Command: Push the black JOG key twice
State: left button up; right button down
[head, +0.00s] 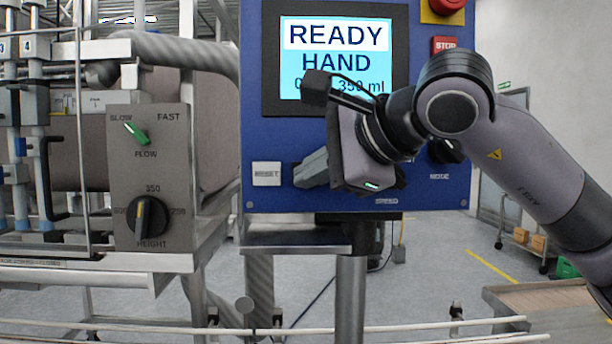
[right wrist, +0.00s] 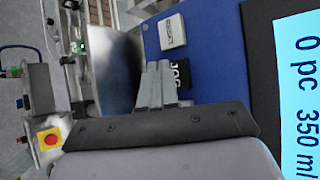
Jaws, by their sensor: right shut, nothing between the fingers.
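The black JOG key (right wrist: 184,75) sits on the blue control panel (head: 440,195), beside the white RESET key (head: 267,174). In the right wrist view the RESET key (right wrist: 172,32) is just above it. In the head view my right gripper (head: 303,175) mostly hides the JOG key. My right gripper is shut and empty, its fingers pointing left across the panel. In the right wrist view its fingertips (right wrist: 157,68) overlap the edge of the JOG key. I cannot tell whether they touch it. My left gripper is not in view.
The panel's screen (head: 336,50) reads READY, HAND and 350 ml; the right wrist view shows 0 pc. A red STOP key (head: 445,45) and a red emergency button (head: 446,5) are at upper right. A grey box with FLOW and HEIGHT knobs (head: 150,180) stands left.

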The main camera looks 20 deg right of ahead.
pick_arm(q)
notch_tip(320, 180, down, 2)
jog(key=shift+b, duration=1)
pick_arm(e)
jog(key=s, duration=0.2)
jog(key=s+a, duration=0.1)
jog(key=s, duration=0.2)
jog(key=shift+a, duration=0.2)
jog(key=shift+w, duration=0.1)
dwell(1.3)
